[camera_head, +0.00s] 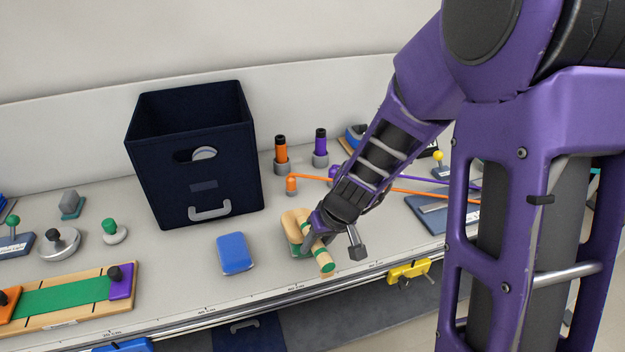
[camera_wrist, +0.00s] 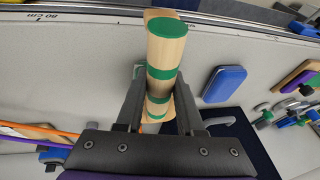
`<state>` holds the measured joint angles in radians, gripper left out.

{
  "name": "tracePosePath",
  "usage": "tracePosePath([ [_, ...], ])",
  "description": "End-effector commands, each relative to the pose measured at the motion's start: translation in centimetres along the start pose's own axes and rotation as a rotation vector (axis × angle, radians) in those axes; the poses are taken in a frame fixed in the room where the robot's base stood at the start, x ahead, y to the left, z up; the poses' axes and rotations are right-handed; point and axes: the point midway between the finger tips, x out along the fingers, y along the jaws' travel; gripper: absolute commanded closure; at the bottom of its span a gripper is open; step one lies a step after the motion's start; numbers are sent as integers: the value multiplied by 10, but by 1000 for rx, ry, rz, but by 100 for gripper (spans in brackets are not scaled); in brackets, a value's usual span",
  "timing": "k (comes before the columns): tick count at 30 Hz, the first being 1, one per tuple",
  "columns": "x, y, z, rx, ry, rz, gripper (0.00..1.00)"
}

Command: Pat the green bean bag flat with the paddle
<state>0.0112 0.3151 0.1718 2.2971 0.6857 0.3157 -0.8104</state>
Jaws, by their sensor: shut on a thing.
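A wooden paddle with green bands (camera_head: 325,262) is held in my gripper (camera_head: 322,238). Its handle, with a green end cap, points toward the table's front edge. In the wrist view my gripper (camera_wrist: 160,98) has a finger on each side of the banded handle (camera_wrist: 166,52). The tan paddle head (camera_head: 292,219) is on the far side of the gripper. The green bean bag (camera_head: 290,233) shows only as a green edge at and below the paddle head. Most of it is hidden, so I cannot tell whether they touch or how flat it is.
A blue flat block (camera_head: 235,254) lies left of the paddle. A dark blue bin (camera_head: 193,190) stands behind it. Orange (camera_head: 281,152) and purple (camera_head: 320,146) upright handles stand at the back. A yellow clamp (camera_head: 409,270) is at the front edge.

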Motion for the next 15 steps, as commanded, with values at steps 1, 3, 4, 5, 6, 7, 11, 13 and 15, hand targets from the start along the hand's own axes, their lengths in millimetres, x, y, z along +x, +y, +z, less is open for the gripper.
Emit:
tracePosePath([
  [1,18,6,8,12,-8,-2,100],
  [3,16,4,4,1,2,1,100],
  [4,14,4,4,0,3,1,100],
  [5,10,3,2,-1,3,1,100],
  [6,2,1,0,-3,3,1,100],
  [7,-4,0,-3,-3,4,1,100],
  [11,-34,-7,-13,-4,4,1,100],
  [13,-48,-10,-18,-4,6,1,100],
  [15,-64,-13,-24,-4,6,2,100],
])
